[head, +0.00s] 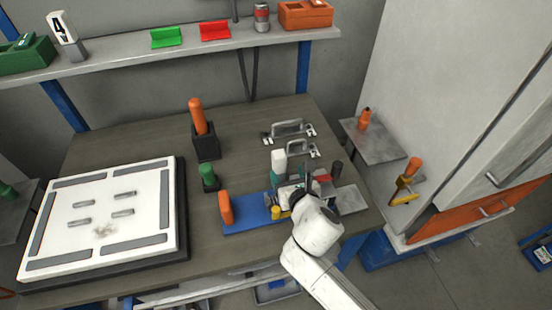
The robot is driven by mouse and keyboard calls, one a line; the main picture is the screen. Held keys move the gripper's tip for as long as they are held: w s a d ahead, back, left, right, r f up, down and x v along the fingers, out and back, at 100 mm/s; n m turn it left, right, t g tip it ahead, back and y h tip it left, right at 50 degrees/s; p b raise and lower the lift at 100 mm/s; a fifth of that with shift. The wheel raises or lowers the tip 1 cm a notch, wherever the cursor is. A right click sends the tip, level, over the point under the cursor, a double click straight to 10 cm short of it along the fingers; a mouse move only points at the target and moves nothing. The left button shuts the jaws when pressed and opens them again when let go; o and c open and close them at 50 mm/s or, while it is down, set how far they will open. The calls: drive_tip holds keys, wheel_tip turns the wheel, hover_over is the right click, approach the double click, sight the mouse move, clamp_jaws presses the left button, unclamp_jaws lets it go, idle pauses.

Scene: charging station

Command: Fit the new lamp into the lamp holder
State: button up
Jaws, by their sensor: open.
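My arm reaches in from the bottom right, and my gripper (300,188) is low over the right part of the workbench. It is open, and its fingers are small and partly hidden by my wrist. A white-topped, teal-based piece (279,162) stands just behind it. A small red piece (324,177) and a dark cylinder (337,169) are to its right. A green piece in a black base (208,178) stands further left. I cannot tell which of these is the new lamp or the lamp holder.
A blue mat (246,222) bears an orange upright piece (226,208) and a yellow one (275,212). An orange handle (197,115) stands in a black block. Metal handles (290,128) lie behind. A large white panel (105,250) fills the left.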

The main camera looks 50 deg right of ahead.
sight(277, 158)
drive_tip(key=x, duration=1.1)
drive_tip(key=c, duration=1.2)
drive_tip(key=shift+o, duration=0.2)
drive_tip(key=shift+r, duration=0.15)
